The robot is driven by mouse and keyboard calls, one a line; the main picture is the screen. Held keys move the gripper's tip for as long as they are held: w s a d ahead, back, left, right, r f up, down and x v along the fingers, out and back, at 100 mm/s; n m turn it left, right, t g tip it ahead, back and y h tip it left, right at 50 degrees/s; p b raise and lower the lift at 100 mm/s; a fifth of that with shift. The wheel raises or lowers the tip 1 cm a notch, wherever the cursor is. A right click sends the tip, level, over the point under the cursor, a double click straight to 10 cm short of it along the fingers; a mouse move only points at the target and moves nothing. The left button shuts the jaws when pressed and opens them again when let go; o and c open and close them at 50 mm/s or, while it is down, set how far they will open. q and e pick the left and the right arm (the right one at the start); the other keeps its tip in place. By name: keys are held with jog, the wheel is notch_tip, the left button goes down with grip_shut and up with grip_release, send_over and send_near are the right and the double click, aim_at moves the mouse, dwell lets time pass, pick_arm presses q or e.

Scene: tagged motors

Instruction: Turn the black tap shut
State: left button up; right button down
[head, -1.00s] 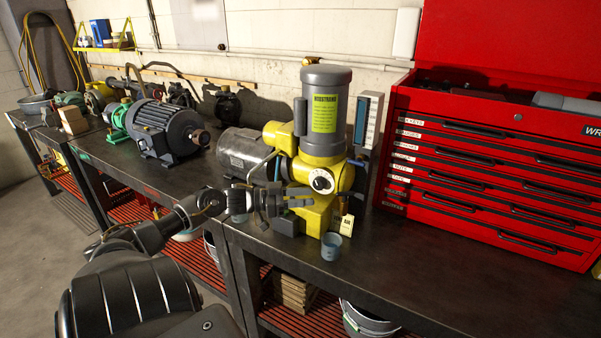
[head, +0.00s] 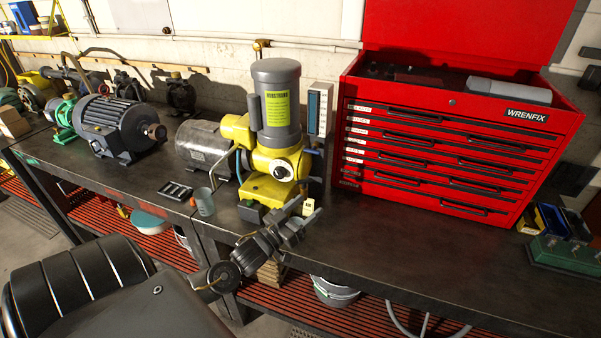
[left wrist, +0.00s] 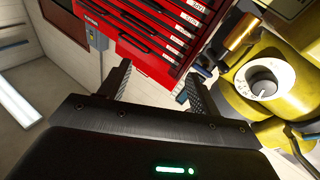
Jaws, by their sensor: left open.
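The yellow pump unit (head: 267,160) with a grey motor on top stands on the bench. It has a white dial on its front. In the left wrist view, a brass fitting (left wrist: 240,38) with a dark part sits on the pump's side. I cannot tell for sure whether that dark part is the black tap, and the head view does not show it clearly. My left gripper (head: 304,208) is open in front of the pump's lower right corner, by a cream tag (head: 308,208). In the wrist view its jaws (left wrist: 158,75) have nothing between them.
A red tool chest (head: 450,150) stands right of the pump. A grey-blue cup (head: 203,201) and a small black tray (head: 175,190) are left of it. A grey motor (head: 120,125) stands further left. The bench front right of my gripper is clear.

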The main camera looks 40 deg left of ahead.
pick_arm(q)
jog(key=n+y, duration=0.2)
jog(key=y, duration=0.1)
jog(key=n+g+y, duration=0.2)
jog(key=g+y, duration=0.1)
jog(key=y, duration=0.2)
send_near(303, 186)
jog(key=p+x, duration=0.3)
jog(key=x, duration=0.5)
jog(key=shift+w+r, duration=0.15)
jog(key=shift+r, duration=0.05)
jog(key=shift+w+a+f+p, duration=0.15)
jog(key=shift+w+p, duration=0.15)
jog(key=shift+w, duration=0.15)
pick_arm(e)
jog(key=shift+d+r, duration=0.1)
jog(key=shift+r, duration=2.15)
